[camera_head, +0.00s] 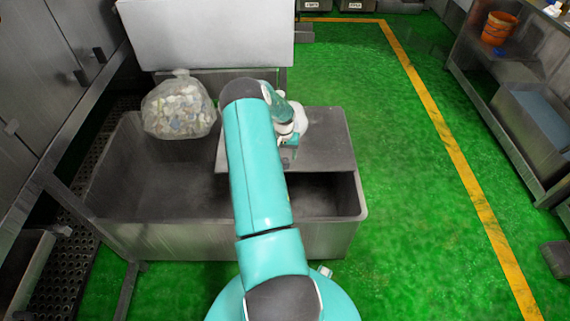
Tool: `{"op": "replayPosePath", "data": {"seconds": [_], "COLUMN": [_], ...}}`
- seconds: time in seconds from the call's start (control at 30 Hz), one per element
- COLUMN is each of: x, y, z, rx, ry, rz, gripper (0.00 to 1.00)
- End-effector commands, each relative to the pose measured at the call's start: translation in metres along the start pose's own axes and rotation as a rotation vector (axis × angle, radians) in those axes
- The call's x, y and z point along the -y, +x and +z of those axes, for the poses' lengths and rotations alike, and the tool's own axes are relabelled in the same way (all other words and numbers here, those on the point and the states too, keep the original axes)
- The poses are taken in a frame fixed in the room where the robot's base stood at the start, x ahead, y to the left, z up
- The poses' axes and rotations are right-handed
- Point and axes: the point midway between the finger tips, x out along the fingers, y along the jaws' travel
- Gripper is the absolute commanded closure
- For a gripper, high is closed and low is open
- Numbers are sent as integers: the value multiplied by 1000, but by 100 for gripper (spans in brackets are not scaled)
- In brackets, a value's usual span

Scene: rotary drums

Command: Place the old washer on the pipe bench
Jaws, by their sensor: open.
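My arm reaches forward from the bottom middle and bends down over a grey metal tub. My gripper (289,158) is small in view, low over the flat grey board (325,150) that covers part of the tub (240,240). It is open. I cannot make out its fingertips clearly. A pale rounded shape shows behind my wrist, and I cannot tell whether it is part of my arm. No washer can be picked out; my arm hides part of the board and tub. I cannot tell which surface is the pipe bench.
A clear bag of mixed scraps (180,108) sits at the tub's back left. A pale panel (210,35) stands behind. Metal cabinets (40,60) line the left. A shelf unit (525,110) with an orange bucket (498,28) stands right. The green floor (420,230) between is clear.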

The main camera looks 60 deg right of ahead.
Motion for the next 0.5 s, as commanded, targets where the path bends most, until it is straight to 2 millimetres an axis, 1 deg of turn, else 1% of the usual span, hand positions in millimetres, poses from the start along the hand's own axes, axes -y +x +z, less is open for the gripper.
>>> {"op": "replayPosePath", "data": {"seconds": [0.2,0.3,0.4,0.5], "x": [-2,-2,-1,-1], "y": [34,44,48,48], "z": [-2,-2,-2,-2], "rx": [3,2,1,1], "ry": [-1,-2,-1,-1], "rz": [2,1,0,0], "gripper": [41,41,41,41]}}
